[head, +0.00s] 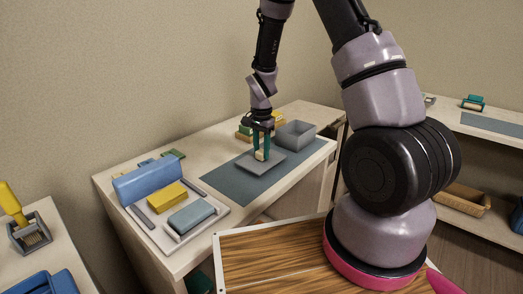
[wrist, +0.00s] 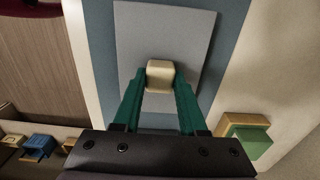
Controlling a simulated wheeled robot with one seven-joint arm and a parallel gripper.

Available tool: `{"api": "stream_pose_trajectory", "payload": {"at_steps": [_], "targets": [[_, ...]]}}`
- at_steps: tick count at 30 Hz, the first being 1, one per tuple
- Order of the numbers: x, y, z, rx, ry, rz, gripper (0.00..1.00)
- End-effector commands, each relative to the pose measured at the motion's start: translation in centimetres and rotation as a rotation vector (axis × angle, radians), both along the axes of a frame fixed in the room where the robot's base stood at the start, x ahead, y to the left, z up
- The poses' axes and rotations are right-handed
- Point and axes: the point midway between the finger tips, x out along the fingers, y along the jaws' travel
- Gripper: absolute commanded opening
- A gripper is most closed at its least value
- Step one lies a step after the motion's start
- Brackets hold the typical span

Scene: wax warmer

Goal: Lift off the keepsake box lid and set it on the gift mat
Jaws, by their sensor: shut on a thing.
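The keepsake box lid (head: 250,167) is a flat grey plate with a cream knob (wrist: 160,75). My gripper (head: 262,151) points down and is shut on the knob, one green finger on each side. The lid is level over the blue-grey gift mat (head: 228,186); I cannot tell whether it touches the mat or hangs just above it. In the wrist view the lid (wrist: 195,35) covers much of the mat (wrist: 101,40). The grey keepsake box (head: 293,139) stands open at the mat's far right end, apart from the lid.
Yellow and green items (head: 243,131) stand behind my gripper. The mat's near left part is bare.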

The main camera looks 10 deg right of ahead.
Motion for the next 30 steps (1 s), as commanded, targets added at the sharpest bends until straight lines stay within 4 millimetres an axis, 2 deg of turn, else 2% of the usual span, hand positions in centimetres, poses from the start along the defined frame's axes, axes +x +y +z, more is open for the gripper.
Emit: {"api": "stream_pose_trajectory", "payload": {"at_steps": [30], "targets": [[0.03, 0.01, -1.04, 0.001, -0.001, 0.001, 0.0]]}}
